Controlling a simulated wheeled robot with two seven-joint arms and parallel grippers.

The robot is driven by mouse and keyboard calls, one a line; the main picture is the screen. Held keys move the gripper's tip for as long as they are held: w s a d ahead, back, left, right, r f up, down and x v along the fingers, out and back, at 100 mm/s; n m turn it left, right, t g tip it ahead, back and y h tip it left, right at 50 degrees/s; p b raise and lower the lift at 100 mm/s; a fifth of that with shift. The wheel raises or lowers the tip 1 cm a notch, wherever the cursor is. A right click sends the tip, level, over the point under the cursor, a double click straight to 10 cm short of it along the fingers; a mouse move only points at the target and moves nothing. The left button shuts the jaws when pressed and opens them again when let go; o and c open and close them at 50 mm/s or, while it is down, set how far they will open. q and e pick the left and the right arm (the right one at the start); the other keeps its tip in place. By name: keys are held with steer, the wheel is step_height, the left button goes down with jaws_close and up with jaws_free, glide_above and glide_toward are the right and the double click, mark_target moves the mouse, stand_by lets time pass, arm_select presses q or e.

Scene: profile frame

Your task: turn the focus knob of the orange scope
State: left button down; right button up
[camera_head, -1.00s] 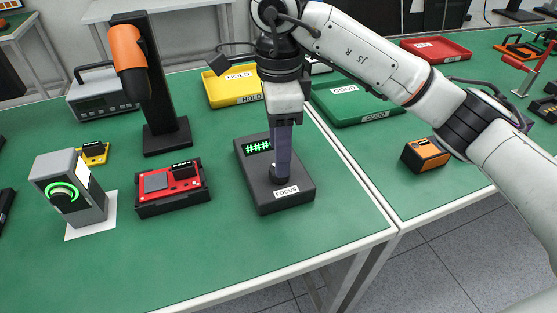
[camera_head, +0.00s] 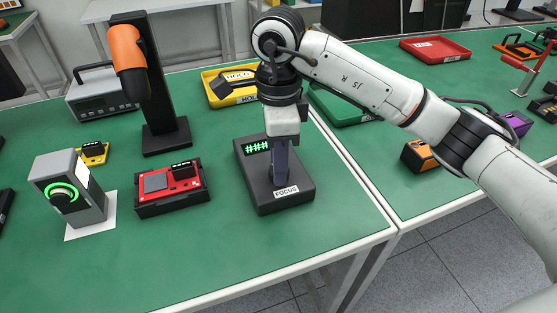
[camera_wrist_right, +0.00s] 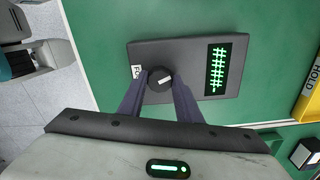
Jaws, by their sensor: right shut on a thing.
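The orange scope (camera_head: 127,62) stands on a black column at the back left of the near table. The dark focus box (camera_head: 300,200), labelled FOCUS, lies on the green table to its right, with green bar marks on its small display (camera_head: 257,147). My right gripper (camera_head: 280,180) points down over the box, shut on the focus knob. In the right wrist view the round black knob (camera_wrist_right: 160,80) with a white pointer mark sits between the two fingertips. The fingers mostly hide the knob in the head view. My left gripper is not in view.
A red device (camera_head: 172,190) in a black tray lies left of the box. A grey unit (camera_head: 68,190) with a green ring stands farther left. A yellow HOLD tray (camera_head: 222,104) and a green tray (camera_head: 340,110) lie behind. The table's front is clear.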

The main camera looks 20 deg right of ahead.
steer(key=shift+m, duration=0.5)
steer(key=o, duration=1)
steer(key=shift+o, duration=0.2)
step_height(320, 180, up, 10)
steer(key=shift+r, duration=0.2)
